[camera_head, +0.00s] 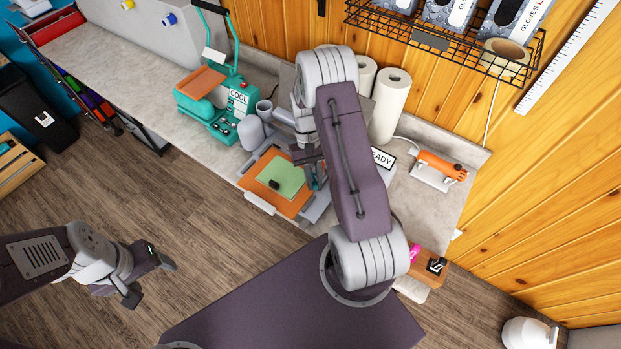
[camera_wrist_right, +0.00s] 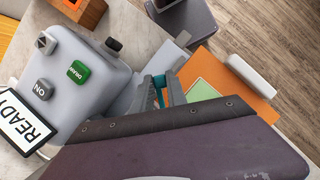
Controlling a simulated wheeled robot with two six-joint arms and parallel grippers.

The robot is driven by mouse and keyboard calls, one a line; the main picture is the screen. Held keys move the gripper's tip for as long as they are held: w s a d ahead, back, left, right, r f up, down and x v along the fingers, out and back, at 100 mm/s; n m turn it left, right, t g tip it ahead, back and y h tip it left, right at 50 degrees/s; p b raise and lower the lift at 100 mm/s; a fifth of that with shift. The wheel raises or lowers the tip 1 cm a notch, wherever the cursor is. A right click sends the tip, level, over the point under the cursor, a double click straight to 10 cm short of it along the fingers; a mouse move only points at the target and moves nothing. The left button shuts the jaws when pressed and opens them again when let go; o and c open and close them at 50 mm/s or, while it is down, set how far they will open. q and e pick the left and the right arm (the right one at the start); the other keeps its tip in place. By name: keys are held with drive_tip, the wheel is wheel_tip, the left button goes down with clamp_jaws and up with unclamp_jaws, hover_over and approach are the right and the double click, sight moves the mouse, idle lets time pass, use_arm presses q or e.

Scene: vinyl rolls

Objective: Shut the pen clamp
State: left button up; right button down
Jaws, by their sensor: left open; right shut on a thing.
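The grey plotter with a READY sign (camera_head: 383,158) stands on the counter, mostly behind my right arm. It shows in the right wrist view (camera_wrist_right: 85,75) with an ON button and a green DRAW button. My right gripper (camera_head: 312,172) is over its front and is shut on a small teal piece (camera_wrist_right: 159,81), which looks like part of the pen clamp. The fingers and arm hide most of the clamp, and I cannot tell its position. My left gripper (camera_head: 150,275) is open and empty above the floor, away from the counter.
An orange mat (camera_head: 254,193) with a green sheet (camera_head: 283,176) and a small black object lies at the plotter's front. A teal heat press (camera_head: 212,105) with a COOL sign stands left. A wire shelf hangs above.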

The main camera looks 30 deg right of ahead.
drive_tip(key=shift+d+r+n+h, duration=0.1)
drive_tip(key=shift+d+n+h, duration=0.25)
drive_tip(key=shift+n, duration=0.45)
drive_tip(key=shift+d, duration=0.1)
drive_tip(key=c, duration=1.3)
unclamp_jaws()
drive_tip(key=shift+s, duration=0.1)
drive_tip(key=shift+r, duration=0.2)
drive_tip(key=b+v, duration=0.1)
drive_tip(key=v, duration=0.7)
drive_tip(key=shift+w+r+b, duration=0.2)
drive_tip(key=shift+r+b, duration=0.1)
